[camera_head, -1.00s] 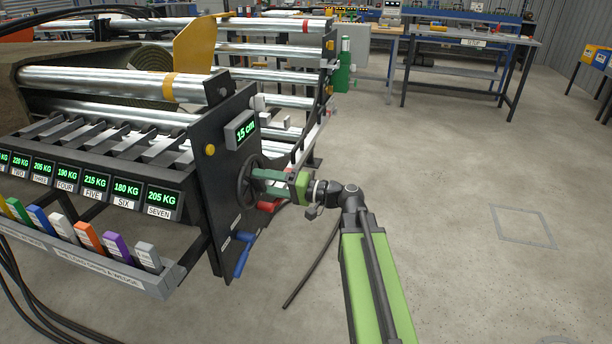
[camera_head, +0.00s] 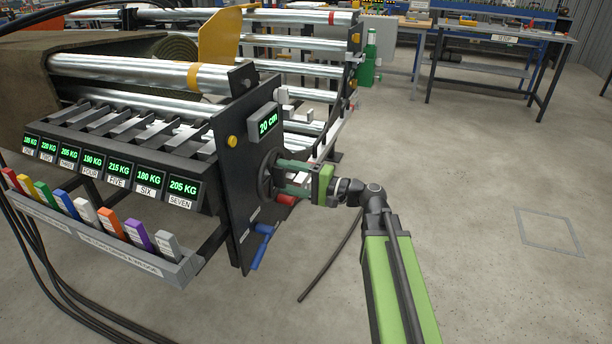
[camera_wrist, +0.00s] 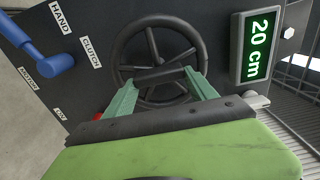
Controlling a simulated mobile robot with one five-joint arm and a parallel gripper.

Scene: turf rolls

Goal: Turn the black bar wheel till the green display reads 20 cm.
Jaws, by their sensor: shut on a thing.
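The black bar wheel (camera_wrist: 122,52) is on the dark end plate of the roll machine. It also shows edge-on in the head view (camera_head: 265,176). My gripper (camera_wrist: 160,76) is in front of the wheel, its two green fingers shut on the wheel's bar (camera_wrist: 160,73). In the head view my gripper (camera_head: 281,173) reaches the wheel from the right. The green display (camera_wrist: 257,48) reads 20 cm, and it shows the same reading in the head view (camera_head: 268,122).
A blue lever (camera_head: 262,246) sits low on the end plate, near HAND and CLUTCH labels in the wrist view. A rack of coloured wedges (camera_head: 110,222) stands at left. Open floor lies to the right.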

